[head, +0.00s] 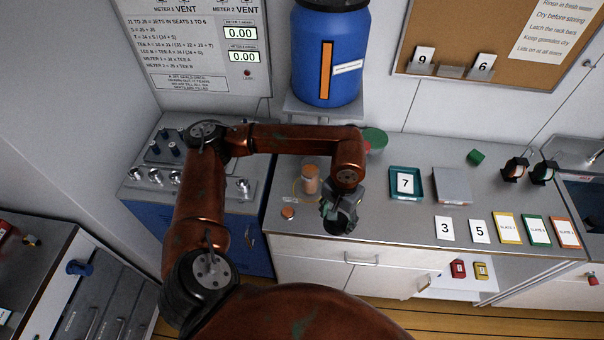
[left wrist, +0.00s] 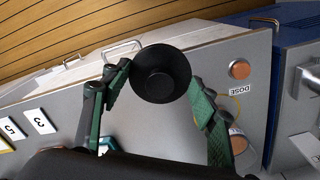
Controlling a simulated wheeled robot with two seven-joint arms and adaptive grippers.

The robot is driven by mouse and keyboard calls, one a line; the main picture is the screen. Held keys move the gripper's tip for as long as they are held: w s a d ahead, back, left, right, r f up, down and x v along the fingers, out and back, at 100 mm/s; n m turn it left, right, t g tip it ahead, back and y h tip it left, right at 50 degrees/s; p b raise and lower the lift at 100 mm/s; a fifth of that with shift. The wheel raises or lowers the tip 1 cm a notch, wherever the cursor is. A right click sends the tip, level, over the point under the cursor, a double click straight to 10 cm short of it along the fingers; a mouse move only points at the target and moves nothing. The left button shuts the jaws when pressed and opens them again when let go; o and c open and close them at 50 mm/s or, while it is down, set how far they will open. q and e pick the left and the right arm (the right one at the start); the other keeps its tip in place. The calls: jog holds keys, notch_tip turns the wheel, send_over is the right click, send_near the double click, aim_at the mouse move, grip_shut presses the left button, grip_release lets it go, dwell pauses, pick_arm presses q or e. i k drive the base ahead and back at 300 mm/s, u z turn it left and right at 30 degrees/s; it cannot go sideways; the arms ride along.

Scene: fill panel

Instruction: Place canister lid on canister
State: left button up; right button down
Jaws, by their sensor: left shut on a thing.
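My left gripper (head: 341,211) is over the counter in front of the jar. In the left wrist view it is shut on a round black piece (left wrist: 160,77) with a dished middle, which may be the canister lid. The piece shows only as a dark shape in the head view. A clear jar with orange contents (head: 310,181), likely the canister, stands on the counter just left of the gripper. It also shows partly behind a finger in the left wrist view (left wrist: 238,143). My right gripper is out of view.
An orange disc (head: 288,212) lies near the counter's front edge by a DOSE label (left wrist: 236,89). A teal tray (head: 393,190) with a numbered card and a grey block (head: 453,185) stand to the right. A blue barrel (head: 327,65) stands on a raised shelf behind.

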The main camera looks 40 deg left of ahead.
aim_at(311, 165)
jog(key=k, duration=0.3)
jog(key=u, duration=0.95)
jog(key=i, duration=0.6)
jog(key=z, duration=0.05)
